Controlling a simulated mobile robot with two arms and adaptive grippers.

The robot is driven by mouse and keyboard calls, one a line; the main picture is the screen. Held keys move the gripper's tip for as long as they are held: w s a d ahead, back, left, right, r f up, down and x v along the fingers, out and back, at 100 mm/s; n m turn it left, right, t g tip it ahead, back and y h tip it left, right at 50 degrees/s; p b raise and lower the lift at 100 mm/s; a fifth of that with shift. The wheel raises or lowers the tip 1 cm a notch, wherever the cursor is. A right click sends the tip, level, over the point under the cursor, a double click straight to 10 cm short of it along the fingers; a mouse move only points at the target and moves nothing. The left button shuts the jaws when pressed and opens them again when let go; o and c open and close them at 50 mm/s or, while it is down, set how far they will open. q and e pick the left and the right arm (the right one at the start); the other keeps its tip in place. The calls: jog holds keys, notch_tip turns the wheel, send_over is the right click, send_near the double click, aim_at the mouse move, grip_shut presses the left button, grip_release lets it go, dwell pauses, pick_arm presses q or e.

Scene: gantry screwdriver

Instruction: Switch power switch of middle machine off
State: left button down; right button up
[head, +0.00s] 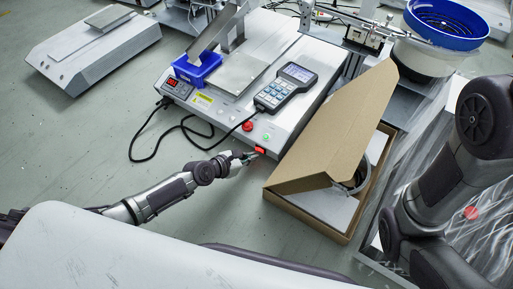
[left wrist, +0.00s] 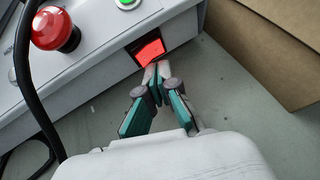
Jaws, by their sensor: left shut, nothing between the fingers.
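The middle machine (head: 287,40) is a grey-white box with a keypad unit on top. Its red power switch (head: 260,150) sits low on the front panel near the right corner. In the left wrist view the switch (left wrist: 149,50) glows red in a black frame. My left gripper (head: 250,157) is shut and empty, with its fingertips (left wrist: 157,68) at the lower edge of the switch. They look to be touching it or very close; I cannot tell which. My right gripper is not in view; only part of that arm shows at the right.
A red emergency button (left wrist: 55,30) and a green button (left wrist: 127,3) are on the same panel, left of the switch. A black cable (head: 150,122) hangs in front. An open cardboard box (head: 330,130) stands close at the right.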

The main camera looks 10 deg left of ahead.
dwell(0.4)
pick_arm(q)
jog(key=shift+w+d, duration=0.1)
jog(key=shift+w, duration=0.35)
jog(key=shift+w, duration=0.3)
dwell(0.4)
jog(key=shift+s, duration=0.15)
jog(key=shift+s, duration=0.6)
jog(key=shift+s+a+p, duration=0.15)
jog(key=shift+s+p, duration=0.15)
jog(key=shift+s, duration=0.25)
jog(key=shift+s+a+p, duration=0.15)
jog(key=shift+s+p, duration=0.1)
jog(key=shift+s, duration=0.25)
jog(key=shift+s+a, duration=0.15)
jog(key=shift+s, duration=0.55)
jog(key=shift+s+a, duration=0.15)
jog(key=shift+s, duration=0.55)
jog(key=shift+r, duration=0.1)
